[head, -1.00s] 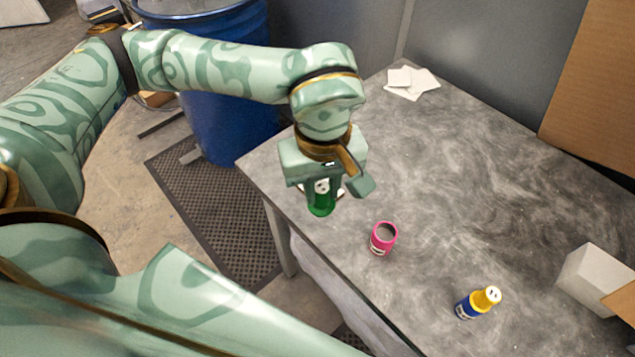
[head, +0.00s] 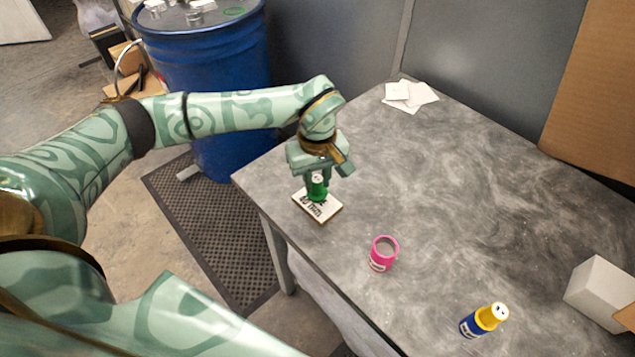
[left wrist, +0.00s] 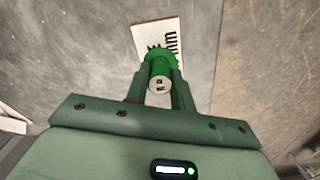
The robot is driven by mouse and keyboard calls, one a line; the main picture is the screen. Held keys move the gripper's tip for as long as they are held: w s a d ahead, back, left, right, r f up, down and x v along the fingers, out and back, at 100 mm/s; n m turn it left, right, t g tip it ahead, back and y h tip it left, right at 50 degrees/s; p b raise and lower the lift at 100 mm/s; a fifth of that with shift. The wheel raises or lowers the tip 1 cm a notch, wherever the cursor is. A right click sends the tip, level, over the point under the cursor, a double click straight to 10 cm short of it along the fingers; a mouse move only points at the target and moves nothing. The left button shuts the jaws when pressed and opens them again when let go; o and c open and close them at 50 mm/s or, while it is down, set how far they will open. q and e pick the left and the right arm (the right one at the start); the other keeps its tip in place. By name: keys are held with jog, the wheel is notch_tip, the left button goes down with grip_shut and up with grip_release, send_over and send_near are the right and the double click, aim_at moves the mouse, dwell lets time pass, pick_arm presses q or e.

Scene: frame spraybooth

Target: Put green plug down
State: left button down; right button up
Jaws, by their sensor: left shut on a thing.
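The green plug (head: 317,189) is between the fingers of my left gripper (head: 316,183), which is shut on it. In the head view it is over a small white card with black lettering (head: 326,212) near the table's left corner. I cannot tell whether the plug touches the card. The left wrist view shows the plug (left wrist: 160,72) with its pale marked end toward the camera, between the two fingers (left wrist: 160,88), and part of the card (left wrist: 150,38) beyond. My right gripper is not in view.
A white box (head: 598,290) is at right, white papers (head: 409,95) at the back. A blue drum (head: 215,80) stands beyond.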

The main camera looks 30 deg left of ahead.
aim_at(317, 178)
pick_arm(q)
jog(key=shift+f, duration=0.65)
jog(key=c, duration=1.2)
grip_release()
jog(key=shift+f, duration=0.1)
notch_tip(317, 178, up, 12)
jog(key=shift+r+p, duration=0.15)
jog(key=shift+p, duration=0.85)
